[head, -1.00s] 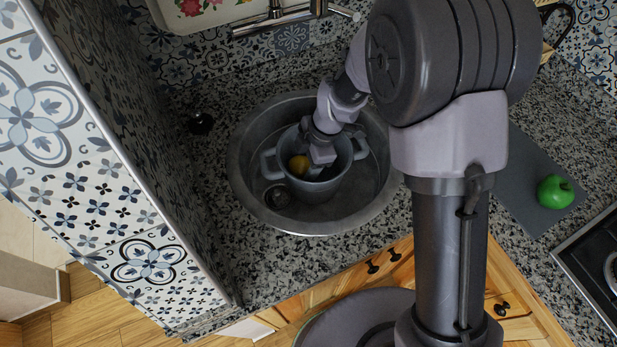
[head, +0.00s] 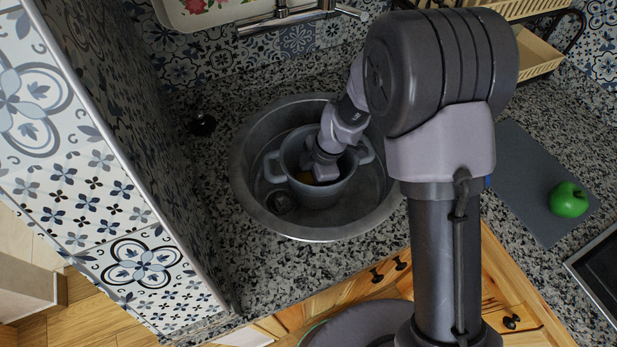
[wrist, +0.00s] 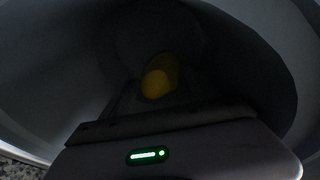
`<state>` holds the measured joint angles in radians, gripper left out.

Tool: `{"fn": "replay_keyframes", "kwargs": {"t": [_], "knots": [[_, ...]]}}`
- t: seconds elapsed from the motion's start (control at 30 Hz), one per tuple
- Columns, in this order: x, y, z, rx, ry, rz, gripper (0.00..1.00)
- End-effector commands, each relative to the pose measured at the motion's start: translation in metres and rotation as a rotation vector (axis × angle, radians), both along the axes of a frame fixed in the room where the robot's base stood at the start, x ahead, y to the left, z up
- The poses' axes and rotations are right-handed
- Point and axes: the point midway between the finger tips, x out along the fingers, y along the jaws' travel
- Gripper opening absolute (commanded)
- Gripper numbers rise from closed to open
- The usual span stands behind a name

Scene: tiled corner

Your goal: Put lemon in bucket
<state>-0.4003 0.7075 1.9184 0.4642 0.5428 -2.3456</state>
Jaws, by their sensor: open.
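The grey bucket (head: 318,193) with two side handles stands upright in the round metal sink. My gripper (head: 326,173) reaches down inside it, and its fingertips are mostly hidden by the bucket wall and shadow. The yellow lemon (wrist: 160,77) is in the dark inside of the bucket in the wrist view, straight ahead of my open gripper. In the head view only a dim orange patch of the lemon (head: 308,179) shows beside the gripper. Whether the fingers touch it is too dark to tell.
The sink (head: 250,209) surrounds the bucket, with a tap (head: 300,17) behind it. A tiled wall (head: 110,190) rises close on the left. A green apple (head: 568,200) sits on a grey mat (head: 522,170) at the right, near a dark hob (head: 600,272).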

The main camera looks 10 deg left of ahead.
Motion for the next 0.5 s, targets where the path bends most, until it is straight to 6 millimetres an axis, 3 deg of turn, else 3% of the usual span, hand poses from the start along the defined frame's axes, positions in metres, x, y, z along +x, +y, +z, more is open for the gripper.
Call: {"fn": "replay_keyframes", "kwargs": {"t": [0.3, 0.5], "knots": [[0.0, -0.021, 0.08, 0.002, -0.003, -0.002, 0.7], [-0.001, -0.032, 0.113, 0.0, -0.001, -0.001, 0.7]]}}
